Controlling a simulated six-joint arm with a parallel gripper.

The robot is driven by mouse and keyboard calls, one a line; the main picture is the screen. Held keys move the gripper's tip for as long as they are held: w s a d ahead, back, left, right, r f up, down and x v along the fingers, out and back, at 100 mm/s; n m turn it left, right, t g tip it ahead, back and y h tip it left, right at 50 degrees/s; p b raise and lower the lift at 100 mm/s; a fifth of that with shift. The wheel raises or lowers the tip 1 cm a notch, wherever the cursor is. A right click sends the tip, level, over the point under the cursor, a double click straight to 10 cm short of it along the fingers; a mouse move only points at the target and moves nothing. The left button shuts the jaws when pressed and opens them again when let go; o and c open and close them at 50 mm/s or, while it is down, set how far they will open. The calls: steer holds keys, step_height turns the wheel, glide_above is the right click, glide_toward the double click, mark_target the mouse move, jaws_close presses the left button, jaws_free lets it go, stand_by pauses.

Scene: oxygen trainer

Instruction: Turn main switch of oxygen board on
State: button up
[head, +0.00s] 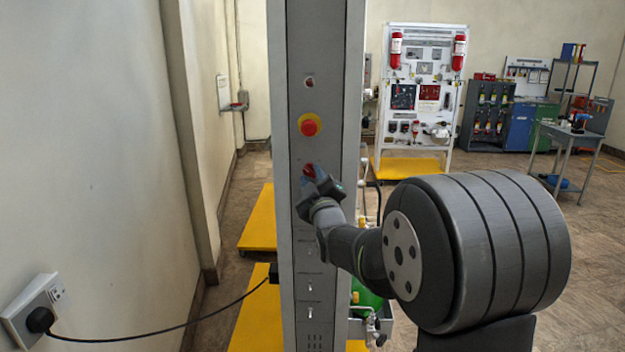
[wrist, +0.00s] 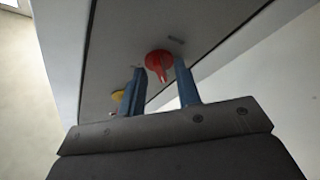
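The oxygen board (head: 295,230) is a tall grey panel seen on its narrow face in the head view. Its main switch (head: 308,170) is a red rotary knob below the red emergency button. In the wrist view the red switch (wrist: 158,60) shows a handle pointing down the picture, toward my gripper. My gripper (head: 317,180) is at the switch and partly covers it in the head view. In the wrist view the two blue fingers of my gripper (wrist: 160,88) stand apart, with the handle between them. The right finger looks closer to it; contact cannot be told.
The red emergency button (head: 309,126) on its yellow base sits just above the switch. A black cable (head: 160,338) runs from the board to a wall socket (head: 35,310). Another trainer board (head: 425,90) and a work table (head: 570,135) stand farther back.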

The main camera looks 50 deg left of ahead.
steer(key=shift+c, duration=0.4)
jaws_close()
steer(key=shift+m+t, duration=0.3)
steer(key=shift+m, duration=0.1)
steer(key=m+t+h, duration=0.2)
steer(key=m, duration=0.6)
steer(key=m+t+h, duration=0.3)
steer(key=m, duration=0.5)
steer(key=s+a+m+t+h, duration=0.1)
steer(key=m+t+h, duration=0.1)
steer(key=m, duration=0.6)
steer(key=shift+s+m+t+h, duration=0.1)
steer(key=shift+m+t+h, duration=0.25)
steer(key=shift+h, duration=0.35)
